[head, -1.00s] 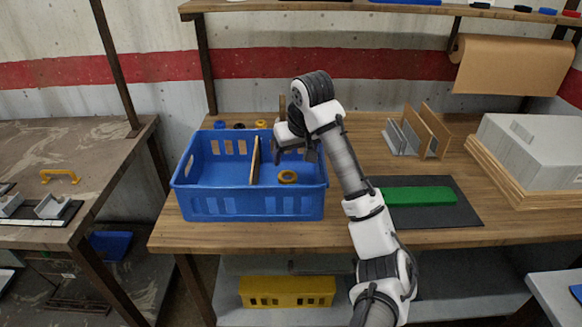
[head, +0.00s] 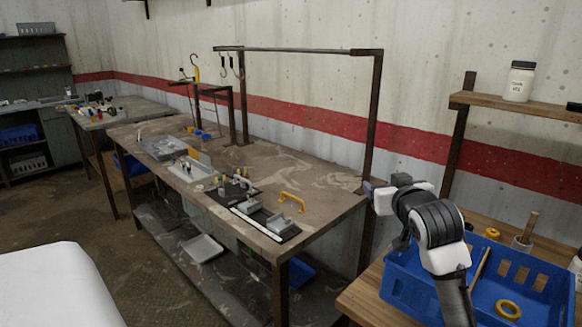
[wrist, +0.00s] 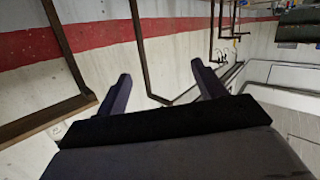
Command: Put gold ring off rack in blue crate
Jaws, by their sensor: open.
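A gold ring (head: 508,309) lies on the floor of the blue crate (head: 408,285) in the head view, right of the crate's wooden divider (head: 480,264). Another gold ring (head: 492,233) shows just behind the crate's back wall; I cannot tell what it rests on. My gripper (head: 368,188) is raised above and left of the crate, beside the far table's right post. In the wrist view, my gripper (wrist: 161,75) is open, with nothing between its fingers. A dark metal rack rail (head: 300,50) stands over the table on the left, with hooks at its left end.
The left table (head: 330,205) holds a yellow handle (head: 291,200), grey blocks and small parts on dark mats. A rack post (head: 372,130) rises close to my gripper. A wooden shelf (head: 530,108) with a white jar (head: 519,82) is at the right.

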